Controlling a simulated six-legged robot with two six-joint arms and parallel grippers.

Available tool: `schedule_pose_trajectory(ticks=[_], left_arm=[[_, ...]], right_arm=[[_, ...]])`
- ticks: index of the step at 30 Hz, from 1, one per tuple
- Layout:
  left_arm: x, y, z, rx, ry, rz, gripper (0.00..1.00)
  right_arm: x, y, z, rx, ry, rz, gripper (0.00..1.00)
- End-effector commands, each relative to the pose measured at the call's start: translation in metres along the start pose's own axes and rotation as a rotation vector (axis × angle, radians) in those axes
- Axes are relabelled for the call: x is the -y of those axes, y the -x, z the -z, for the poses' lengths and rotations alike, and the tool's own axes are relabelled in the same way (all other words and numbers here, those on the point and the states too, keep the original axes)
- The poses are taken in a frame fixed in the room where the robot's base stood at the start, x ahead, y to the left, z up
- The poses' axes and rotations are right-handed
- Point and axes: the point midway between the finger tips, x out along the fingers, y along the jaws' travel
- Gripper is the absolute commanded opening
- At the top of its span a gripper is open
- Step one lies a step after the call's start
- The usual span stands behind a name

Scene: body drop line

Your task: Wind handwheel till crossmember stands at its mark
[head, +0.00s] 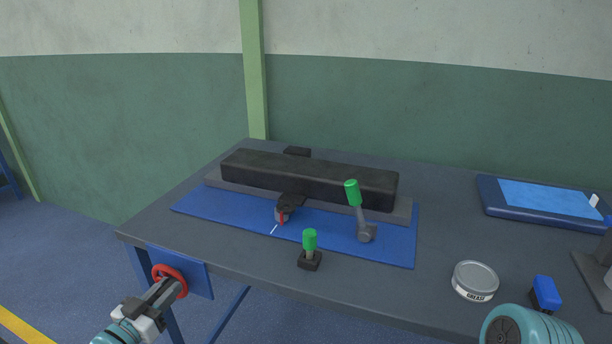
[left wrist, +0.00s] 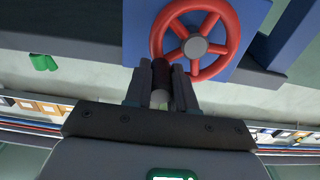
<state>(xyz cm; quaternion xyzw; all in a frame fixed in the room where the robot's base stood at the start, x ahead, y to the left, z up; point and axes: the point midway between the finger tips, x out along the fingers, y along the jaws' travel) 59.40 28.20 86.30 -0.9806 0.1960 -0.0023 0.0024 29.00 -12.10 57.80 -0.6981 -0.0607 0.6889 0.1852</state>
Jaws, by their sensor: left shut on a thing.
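The red handwheel (head: 157,270) is on a blue plate at the bench's left front. In the left wrist view the handwheel (left wrist: 194,47) shows its spokes and grey hub. My left gripper (head: 174,287) is at its rim; in the left wrist view its fingers (left wrist: 161,78) are shut on the wheel's dark handle (left wrist: 161,70). The crossmember (head: 310,178), a long black beam, lies along the bench. A red pointer (head: 281,217) is on a small clamp before it. The white mark (head: 274,229) lies on the blue strip, slightly left of and nearer than the pointer. My right gripper is not in view.
A lever with a green grip (head: 353,193) stands on the blue strip (head: 395,245). A shorter green-topped handle (head: 309,240) stands near the front edge. A grease tin (head: 475,280), a small blue object (head: 545,289) and a blue tray (head: 490,205) are at the right.

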Motion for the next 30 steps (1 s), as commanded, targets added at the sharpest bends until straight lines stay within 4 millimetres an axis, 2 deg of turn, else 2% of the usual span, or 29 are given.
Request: schedule_pose_trajectory(ticks=[1,12,21,30], left_arm=[[0.006,0.001,0.004,0.002,0.001,0.011,0.0],[0.008,0.002,0.002,0.008,0.005,0.011,0.0],[0.03,0.002,0.011,0.011,0.006,0.011,0.0],[0.029,0.002,0.008,0.014,0.009,0.007,0.0]], right_arm=[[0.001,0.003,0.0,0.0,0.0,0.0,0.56],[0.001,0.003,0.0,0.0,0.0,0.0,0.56],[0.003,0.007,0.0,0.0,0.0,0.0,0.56],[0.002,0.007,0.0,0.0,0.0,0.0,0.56]])
